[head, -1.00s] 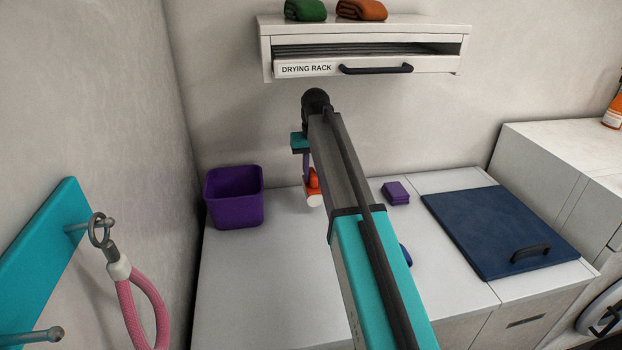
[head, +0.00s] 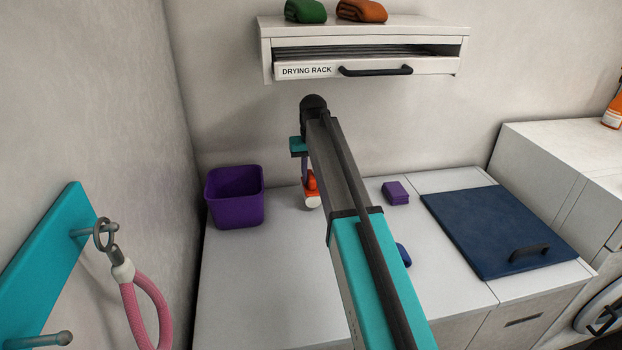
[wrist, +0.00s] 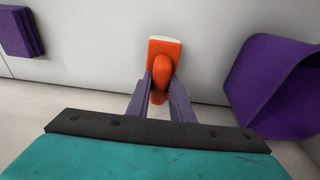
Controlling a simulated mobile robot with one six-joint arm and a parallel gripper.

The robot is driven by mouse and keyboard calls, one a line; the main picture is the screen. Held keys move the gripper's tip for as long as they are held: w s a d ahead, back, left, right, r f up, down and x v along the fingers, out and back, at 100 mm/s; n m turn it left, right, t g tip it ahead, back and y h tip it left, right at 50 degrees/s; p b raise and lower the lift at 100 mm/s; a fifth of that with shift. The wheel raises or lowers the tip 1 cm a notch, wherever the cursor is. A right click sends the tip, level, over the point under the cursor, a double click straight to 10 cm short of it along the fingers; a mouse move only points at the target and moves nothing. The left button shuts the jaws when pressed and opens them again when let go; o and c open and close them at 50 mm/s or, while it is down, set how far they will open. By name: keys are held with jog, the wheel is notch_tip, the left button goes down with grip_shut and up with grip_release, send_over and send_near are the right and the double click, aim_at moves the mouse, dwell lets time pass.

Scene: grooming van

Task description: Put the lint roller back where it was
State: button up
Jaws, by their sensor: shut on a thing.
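The lint roller (head: 311,188), orange with a white end, hangs below my gripper (head: 305,170) in the head view, over the white counter. In the wrist view the lint roller (wrist: 163,62) sits between the two purple fingers of my gripper (wrist: 163,92), which are shut on it. Part of it is hidden by the fingers. Whether its white end touches the counter, I cannot tell.
A purple bin (head: 235,197) stands on the counter (head: 270,280) left of the lint roller. A purple block (head: 396,192), a partly hidden blue object (head: 404,255) and a dark blue panel (head: 500,230) lie right. The drying rack (head: 360,68) is above.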

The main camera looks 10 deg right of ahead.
jog(key=shift+f, duration=0.8)
jog(key=shift+f, duration=0.15)
jog(key=o, duration=0.9)
jog(key=shift+o, duration=0.2)
jog(key=shift+s+r+b, duration=0.2)
jog(key=shift+r+b, duration=0.05)
jog(key=shift+r, duration=1.05)
jog(key=shift+s+r+b, duration=0.2)
jog(key=shift+r, duration=1.05)
jog(key=shift+s+r+b, duration=0.2)
jog(key=shift+r+b, duration=0.05)
jog(key=shift+r, duration=1.05)
